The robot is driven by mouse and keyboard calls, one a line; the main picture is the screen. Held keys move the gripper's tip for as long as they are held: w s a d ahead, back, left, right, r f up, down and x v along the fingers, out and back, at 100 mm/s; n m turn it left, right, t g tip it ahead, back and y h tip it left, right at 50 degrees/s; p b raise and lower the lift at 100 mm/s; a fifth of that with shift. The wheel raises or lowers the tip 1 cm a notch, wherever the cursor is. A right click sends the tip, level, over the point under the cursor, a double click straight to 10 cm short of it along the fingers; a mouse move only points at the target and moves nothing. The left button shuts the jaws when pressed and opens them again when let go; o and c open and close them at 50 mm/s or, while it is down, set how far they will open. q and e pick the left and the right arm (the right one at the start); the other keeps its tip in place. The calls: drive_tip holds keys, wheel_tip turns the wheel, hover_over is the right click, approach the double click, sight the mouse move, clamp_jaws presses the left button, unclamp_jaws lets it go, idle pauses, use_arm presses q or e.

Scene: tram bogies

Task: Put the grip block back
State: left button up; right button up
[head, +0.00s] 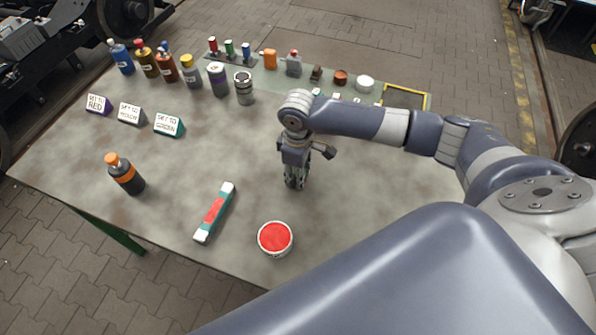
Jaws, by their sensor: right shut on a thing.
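My right gripper (296,181) points straight down over the bare middle of the table, with its fingers low, close to the tabletop. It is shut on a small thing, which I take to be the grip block. The fingers hide nearly all of it, and I cannot tell whether it touches the table. My left gripper is not in view.
The table (230,135) holds a red-and-white bar (214,212), an open red tin (275,238) and an orange-capped bottle (126,174) in front. Sign blocks (132,114) and bottles (192,71) stand left.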

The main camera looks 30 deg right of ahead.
drive_tip(key=o, duration=0.9)
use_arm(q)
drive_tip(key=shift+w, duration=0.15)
use_arm(e)
drive_tip(key=shift+o, duration=0.2)
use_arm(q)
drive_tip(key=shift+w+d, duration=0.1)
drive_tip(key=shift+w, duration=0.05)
use_arm(e)
wheel_tip(320, 180, up, 11)
drive_tip(key=shift+f+b, duration=0.1)
drive_tip(key=shift+b, duration=0.95)
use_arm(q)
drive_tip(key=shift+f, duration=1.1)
use_arm(e)
drive_tip(key=shift+r, duration=0.75)
